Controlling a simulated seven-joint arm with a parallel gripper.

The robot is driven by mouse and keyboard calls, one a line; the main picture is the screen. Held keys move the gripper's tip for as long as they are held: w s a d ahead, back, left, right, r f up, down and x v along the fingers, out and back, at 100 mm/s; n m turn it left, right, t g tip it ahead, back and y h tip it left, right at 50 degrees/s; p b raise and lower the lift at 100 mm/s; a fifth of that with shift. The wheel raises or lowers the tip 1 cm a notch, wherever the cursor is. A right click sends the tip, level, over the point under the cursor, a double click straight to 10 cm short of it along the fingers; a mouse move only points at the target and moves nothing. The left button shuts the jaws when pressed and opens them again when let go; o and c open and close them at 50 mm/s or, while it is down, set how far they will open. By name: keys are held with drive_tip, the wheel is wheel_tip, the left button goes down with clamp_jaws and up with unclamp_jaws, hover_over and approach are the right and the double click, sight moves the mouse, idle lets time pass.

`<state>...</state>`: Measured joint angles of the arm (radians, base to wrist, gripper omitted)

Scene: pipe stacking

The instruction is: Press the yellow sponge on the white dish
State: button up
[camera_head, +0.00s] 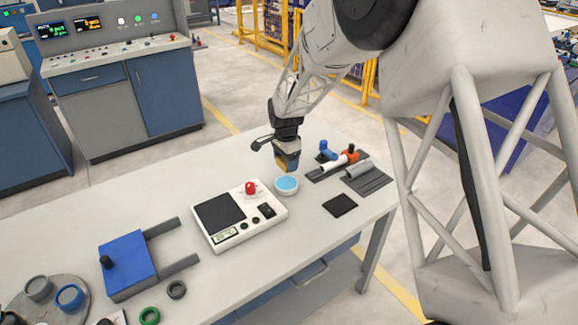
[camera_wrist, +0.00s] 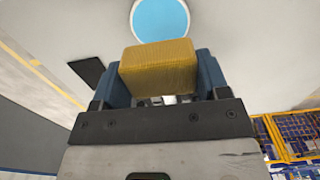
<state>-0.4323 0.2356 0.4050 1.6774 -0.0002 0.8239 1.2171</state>
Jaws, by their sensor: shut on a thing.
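The yellow sponge (camera_wrist: 158,68) is between the two blue fingers of my gripper (camera_wrist: 160,84) in the wrist view, and the gripper is shut on it. In the head view my gripper (camera_head: 287,160) hangs above the table with the sponge mostly hidden by the fingers. The white dish (camera_head: 286,186) stands on the table just below the gripper. It is round with a light blue inside. In the wrist view the dish (camera_wrist: 160,19) is at the top, beyond the sponge. The sponge appears held above the dish, apart from it.
A white device with a dark screen and red button (camera_head: 238,213) stands left of the dish. Pipe fittings in grey holders (camera_head: 362,178) are on the right, with a black square pad (camera_head: 340,205) before them. A blue fixture (camera_head: 127,264) and several rings lie at front left.

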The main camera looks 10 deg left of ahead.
sight(286, 183)
drive_tip(key=shift+f, duration=0.2)
idle(0.3)
drive_tip(key=shift+f, duration=2.8)
drive_tip(key=shift+f, duration=0.7)
idle(0.9)
drive_tip(key=shift+r, duration=0.1)
drive_tip(key=shift+r, duration=3.55)
drive_tip(key=shift+w, duration=0.1)
